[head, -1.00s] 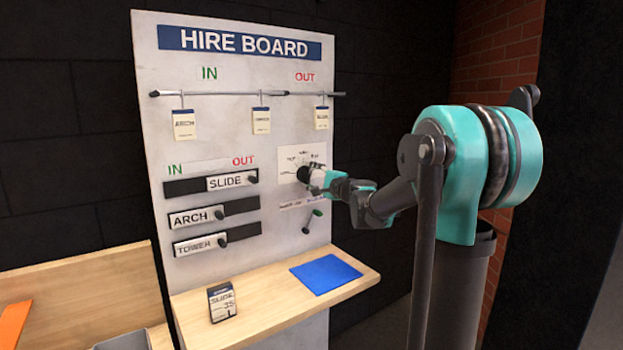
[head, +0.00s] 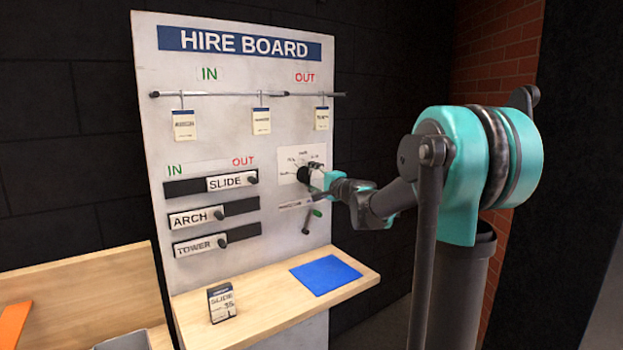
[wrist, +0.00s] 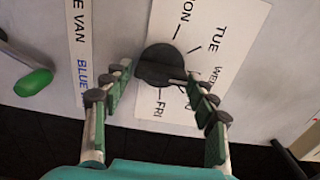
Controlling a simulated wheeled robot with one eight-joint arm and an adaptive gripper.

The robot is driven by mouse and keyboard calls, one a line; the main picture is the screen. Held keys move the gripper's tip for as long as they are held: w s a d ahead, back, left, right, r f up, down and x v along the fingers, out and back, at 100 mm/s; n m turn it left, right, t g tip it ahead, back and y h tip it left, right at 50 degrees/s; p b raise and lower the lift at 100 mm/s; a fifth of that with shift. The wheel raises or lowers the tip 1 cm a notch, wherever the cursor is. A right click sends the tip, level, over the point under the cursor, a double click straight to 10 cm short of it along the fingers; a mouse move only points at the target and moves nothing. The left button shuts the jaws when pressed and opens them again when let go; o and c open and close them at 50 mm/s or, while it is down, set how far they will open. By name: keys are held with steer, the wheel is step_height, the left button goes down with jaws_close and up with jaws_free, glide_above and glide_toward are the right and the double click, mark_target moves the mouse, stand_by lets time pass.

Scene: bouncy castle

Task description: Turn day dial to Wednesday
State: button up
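The black round day dial (wrist: 160,58) sits on a white card (wrist: 225,30) on the board. In the wrist view the card shows MON, TUE, part of WED and FRI; a finger covers other lettering. A light mark (wrist: 177,81) on the dial points right, towards the WED side, but I cannot tell exactly which day. My gripper (wrist: 158,73) has its two fingers apart, one on each side of the dial. A narrow gap seems to show at the left finger; contact at the right finger is unclear. In the head view my gripper (head: 316,179) hides part of the dial.
A green-tipped lever (head: 312,222) sits just below the dial, also in the wrist view (wrist: 33,82). SLIDE, ARCH and TOWER sliders (head: 225,183) are to the left. A shelf (head: 262,311) below holds a blue mat (head: 326,275) and a SLIDE card (head: 222,302).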

steer(key=shift+o, duration=1)
steer(key=shift+d, duration=0.1)
steer(key=v, duration=1.1)
steer(key=shift+s+d, duration=0.2)
steer(key=shift+s, duration=0.2)
steer(key=shift+f, duration=0.1)
